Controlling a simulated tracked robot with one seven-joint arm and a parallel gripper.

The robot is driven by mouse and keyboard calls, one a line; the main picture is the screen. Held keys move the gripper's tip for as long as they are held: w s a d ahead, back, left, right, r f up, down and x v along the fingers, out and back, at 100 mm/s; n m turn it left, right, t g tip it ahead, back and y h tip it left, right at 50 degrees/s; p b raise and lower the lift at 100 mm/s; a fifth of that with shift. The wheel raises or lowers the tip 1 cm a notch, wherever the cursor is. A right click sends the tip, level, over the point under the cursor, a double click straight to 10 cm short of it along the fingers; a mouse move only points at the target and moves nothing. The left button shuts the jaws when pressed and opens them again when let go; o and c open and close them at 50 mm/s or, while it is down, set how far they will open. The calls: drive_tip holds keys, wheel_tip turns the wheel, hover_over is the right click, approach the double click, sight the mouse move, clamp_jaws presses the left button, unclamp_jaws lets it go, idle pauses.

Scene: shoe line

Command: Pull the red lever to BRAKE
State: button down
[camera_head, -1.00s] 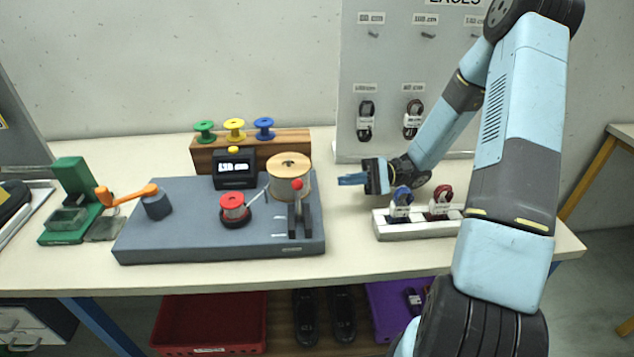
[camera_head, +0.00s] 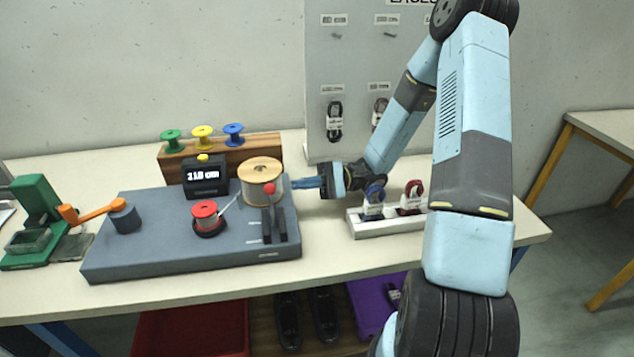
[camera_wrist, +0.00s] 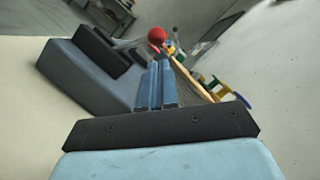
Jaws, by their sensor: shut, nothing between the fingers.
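The red lever's ball knob (camera_head: 268,188) stands on top of its stem, between two dark upright plates (camera_head: 274,224) near the right end of the grey machine base (camera_head: 130,262). White marks lie beside the plates; their text is too small to read. My gripper (camera_head: 296,184) is shut and empty, just right of the lever and pointing left at about knob height. In the wrist view the red knob (camera_wrist: 157,35) shows just beyond my blue fingertips (camera_wrist: 160,62); I cannot tell whether they touch.
A large wooden spool (camera_head: 260,172) stands right behind the lever. A black display (camera_head: 205,178), a red spool (camera_head: 206,212) and an orange crank (camera_head: 88,212) are on the base. A white rack (camera_head: 385,228) with laces stands below my wrist at the right.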

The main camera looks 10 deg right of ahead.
sight(272, 205)
drive_tip(key=shift+x, duration=2.35)
